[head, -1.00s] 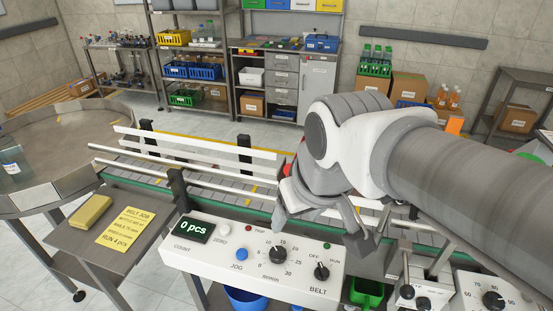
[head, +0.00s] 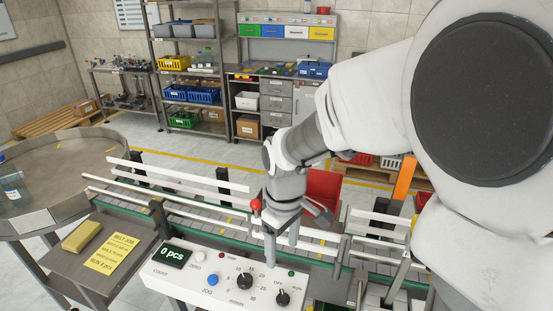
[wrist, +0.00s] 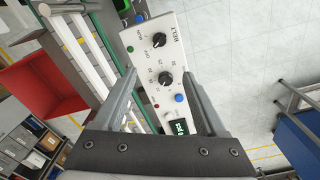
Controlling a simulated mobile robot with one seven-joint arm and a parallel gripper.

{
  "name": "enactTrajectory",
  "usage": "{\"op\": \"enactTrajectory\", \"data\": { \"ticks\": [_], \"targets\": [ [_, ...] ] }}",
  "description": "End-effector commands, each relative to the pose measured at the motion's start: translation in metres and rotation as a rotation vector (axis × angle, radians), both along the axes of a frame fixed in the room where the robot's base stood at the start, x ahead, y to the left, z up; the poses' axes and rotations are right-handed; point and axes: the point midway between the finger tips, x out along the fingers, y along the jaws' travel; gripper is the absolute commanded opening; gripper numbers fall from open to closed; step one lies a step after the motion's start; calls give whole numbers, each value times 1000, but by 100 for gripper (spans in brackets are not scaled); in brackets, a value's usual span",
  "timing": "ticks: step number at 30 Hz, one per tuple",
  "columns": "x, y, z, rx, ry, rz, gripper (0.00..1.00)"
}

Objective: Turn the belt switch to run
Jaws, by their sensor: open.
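The belt switch (head: 283,297) is a black knob at the right of the white control panel (head: 190,283). It also shows in the wrist view (wrist: 159,40), beside the BELT label. OFF and RUN are marked around it; its pointer seems to lean toward OFF, but is too small to be sure. My gripper (head: 281,252) is open and empty, fingers pointing down by the panel's back edge. In the wrist view the fingers (wrist: 156,77) straddle the speed dial (wrist: 165,78) in the picture, with the belt switch beyond their tips.
The speed dial (head: 244,281), blue JOG button (head: 212,280) and 0 pcs display (head: 172,257) share the panel. The conveyor with white rails (head: 178,174) runs behind it. A lever with a red ball (head: 256,204) is close to my gripper. A red bin (head: 322,188) stands behind.

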Motion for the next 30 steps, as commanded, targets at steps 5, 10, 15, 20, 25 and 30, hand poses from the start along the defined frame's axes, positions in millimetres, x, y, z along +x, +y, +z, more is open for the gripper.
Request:
{"op": "enactTrajectory", "data": {
  "ticks": [5, 10, 15, 20, 25, 30],
  "targets": [
    [4, 7, -7, -11, 23, 46, 74],
    [4, 8, -21, -13, 29, 52, 74],
    [3, 8, -51, -14, 31, 50, 74],
    [3, 7, -83, -14, 30, 50, 74],
    [3, 7, -114, -14, 30, 49, 74],
    [3, 7, -142, -13, 29, 48, 74]
  ]
}}
